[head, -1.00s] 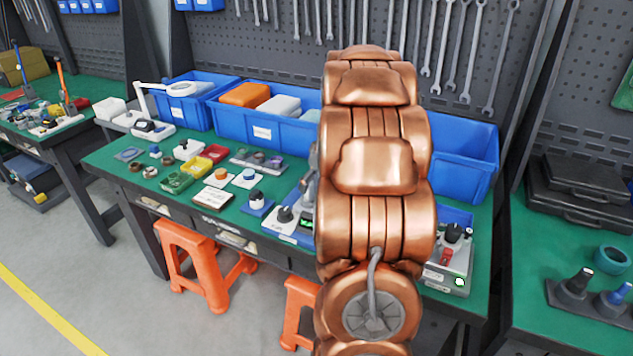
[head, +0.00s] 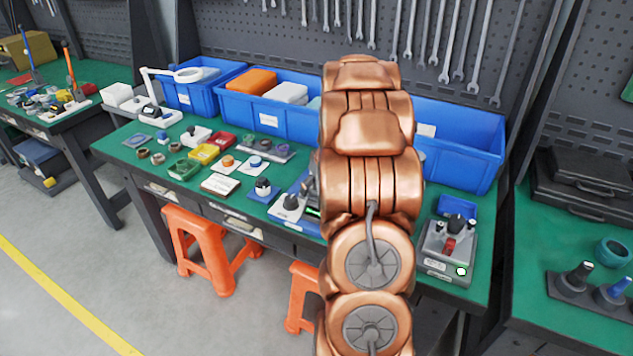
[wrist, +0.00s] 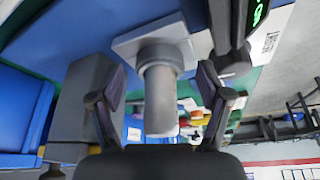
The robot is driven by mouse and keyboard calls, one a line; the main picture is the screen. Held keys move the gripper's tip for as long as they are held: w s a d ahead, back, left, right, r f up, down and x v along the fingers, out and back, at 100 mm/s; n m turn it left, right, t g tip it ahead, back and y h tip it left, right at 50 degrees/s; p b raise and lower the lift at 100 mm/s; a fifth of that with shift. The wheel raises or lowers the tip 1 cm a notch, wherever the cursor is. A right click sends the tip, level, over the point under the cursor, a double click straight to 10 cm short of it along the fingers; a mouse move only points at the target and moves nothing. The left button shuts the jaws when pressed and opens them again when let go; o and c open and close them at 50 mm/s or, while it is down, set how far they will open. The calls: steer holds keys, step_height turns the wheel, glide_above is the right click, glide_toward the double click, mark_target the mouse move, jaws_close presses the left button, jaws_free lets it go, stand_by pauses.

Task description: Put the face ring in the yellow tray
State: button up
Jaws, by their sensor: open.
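The yellow tray (head: 203,153) lies on the green bench, left of my arm, between a green tray and a red tray. I cannot tell for sure which part is the face ring; several small rings (head: 158,158) lie at the bench's left end. In the wrist view my gripper (wrist: 163,88) is open, its two fingers apart. A grey cylinder with a wider collar (wrist: 160,85) on a pale plate shows between the fingers; I cannot tell whether they touch it. In the head view my arm hides my gripper.
Blue bins (head: 270,124) line the back of the bench. A lamp (head: 165,80) stands at its left. A device with knobs (head: 448,250) stands right of my arm. Orange stools (head: 198,245) are under the front edge. The bench is crowded around my arm.

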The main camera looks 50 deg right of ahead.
steer(key=shift+c, duration=0.4)
steer(key=c, duration=1.2)
